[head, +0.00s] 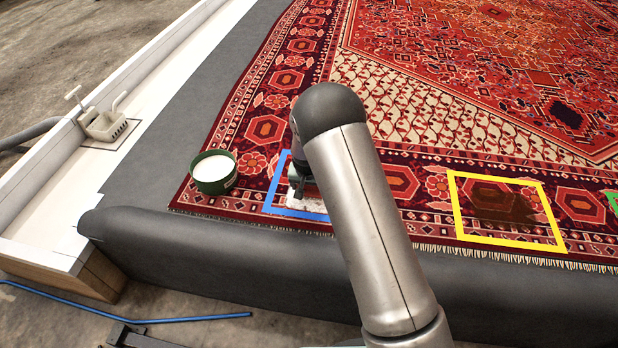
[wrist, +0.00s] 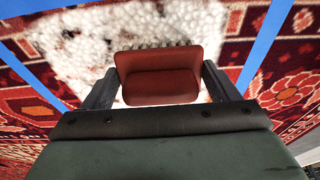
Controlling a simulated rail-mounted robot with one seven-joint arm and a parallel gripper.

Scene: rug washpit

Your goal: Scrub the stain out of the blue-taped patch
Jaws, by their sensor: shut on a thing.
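The blue-taped patch (head: 268,200) is on the rug's near border, left of my arm, which hides its right part. White foam (head: 308,201) covers much of the patch. In the wrist view the foam (wrist: 80,55) is thick and lumpy, with a few dark reddish spots showing through at upper left, between strips of blue tape (wrist: 268,42). My gripper (wrist: 158,84) is shut on a red-brown scrubbing brush (wrist: 160,60); its bristles show as a pale row at the far edge. The brush is over the foam and appears to touch it. I cannot see the stain clearly.
A green tub (head: 213,174) of white contents stands on the rug just left of the patch. A yellow-taped patch (head: 458,207) with a dark stain lies to the right, and green tape (head: 613,200) shows at the right edge. A pale caddy (head: 105,126) sits on the left ledge.

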